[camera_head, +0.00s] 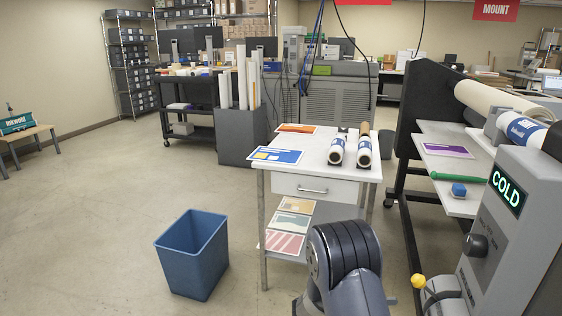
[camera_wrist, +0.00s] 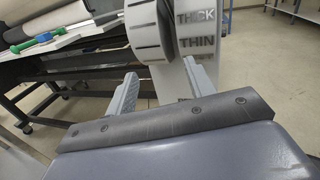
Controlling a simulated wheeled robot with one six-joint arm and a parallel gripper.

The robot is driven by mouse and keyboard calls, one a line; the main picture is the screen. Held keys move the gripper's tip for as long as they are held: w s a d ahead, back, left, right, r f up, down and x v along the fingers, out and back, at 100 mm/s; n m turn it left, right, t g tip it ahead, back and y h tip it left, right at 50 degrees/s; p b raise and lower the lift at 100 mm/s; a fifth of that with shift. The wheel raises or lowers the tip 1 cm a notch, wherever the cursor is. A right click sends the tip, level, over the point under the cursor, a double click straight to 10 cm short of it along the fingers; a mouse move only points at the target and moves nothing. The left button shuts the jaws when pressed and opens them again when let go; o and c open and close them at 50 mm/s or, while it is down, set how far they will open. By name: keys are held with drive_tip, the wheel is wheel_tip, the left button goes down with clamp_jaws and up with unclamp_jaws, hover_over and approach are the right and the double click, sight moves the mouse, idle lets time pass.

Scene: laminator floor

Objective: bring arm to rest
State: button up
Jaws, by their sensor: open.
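My gripper (camera_wrist: 160,92) shows in the wrist view, with its two grey fingers spread apart and nothing between them. Beyond the fingers stands a grey panel (camera_wrist: 203,72) with a dial (camera_wrist: 150,33) and the words THICK and THIN. I cannot tell from this view how far the fingers are from the panel. In the head view, part of my arm (camera_head: 345,262) shows at the bottom centre, in front of the white table (camera_head: 310,172). My gripper does not show in the head view.
The laminator (camera_head: 510,210) with its COLD display and yellow-knobbed lever (camera_head: 418,281) stands close on the right. A blue bin (camera_head: 192,254) stands on the floor at left of the table. White rolls (camera_head: 364,152) and printed sheets lie on the table. Open floor (camera_head: 90,225) lies to the left.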

drive_tip(key=a+b, duration=0.1)
drive_tip(key=a, duration=0.6)
drive_tip(key=shift+a, duration=0.2)
